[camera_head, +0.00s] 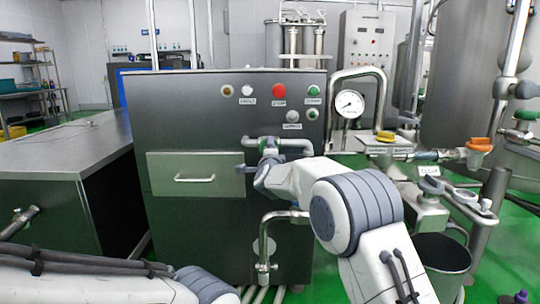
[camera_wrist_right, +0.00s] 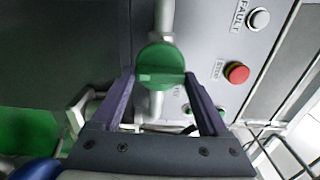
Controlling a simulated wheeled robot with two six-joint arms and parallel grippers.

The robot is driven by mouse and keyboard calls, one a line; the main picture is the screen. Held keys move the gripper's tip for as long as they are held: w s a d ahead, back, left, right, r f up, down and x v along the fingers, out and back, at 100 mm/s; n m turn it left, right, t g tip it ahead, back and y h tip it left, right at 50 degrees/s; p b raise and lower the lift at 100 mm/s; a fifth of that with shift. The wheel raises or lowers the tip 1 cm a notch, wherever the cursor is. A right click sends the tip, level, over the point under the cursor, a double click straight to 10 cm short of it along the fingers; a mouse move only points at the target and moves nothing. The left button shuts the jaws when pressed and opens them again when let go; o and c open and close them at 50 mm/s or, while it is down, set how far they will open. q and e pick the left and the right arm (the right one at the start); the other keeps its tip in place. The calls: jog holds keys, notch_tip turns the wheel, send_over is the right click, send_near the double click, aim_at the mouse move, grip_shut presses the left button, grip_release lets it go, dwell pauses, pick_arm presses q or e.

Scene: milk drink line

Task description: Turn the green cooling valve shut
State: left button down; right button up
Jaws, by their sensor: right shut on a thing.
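The green cooling valve (camera_wrist_right: 160,62) has a round green knob on a grey pipe and sits between the fingers of my right gripper (camera_wrist_right: 160,78) in the right wrist view. The right gripper is shut on this knob, one finger on each side. In the head view my right arm reaches in from the lower right.
The cabinet front has a red stop button (camera_head: 279,91), other small buttons and a drawer (camera_head: 195,176) left of the valve. A pressure gauge (camera_head: 349,104) stands to the right. A yellow-handled valve (camera_head: 385,136) and an orange-handled valve (camera_head: 480,145) are farther right.

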jog(key=shift+d, duration=0.1)
dwell(0.3)
jog(key=o, duration=1.2)
jog(key=shift+o, duration=0.2)
jog(key=s, duration=1)
jog(key=shift+s+p, duration=0.25)
jog(key=shift+p, duration=0.1)
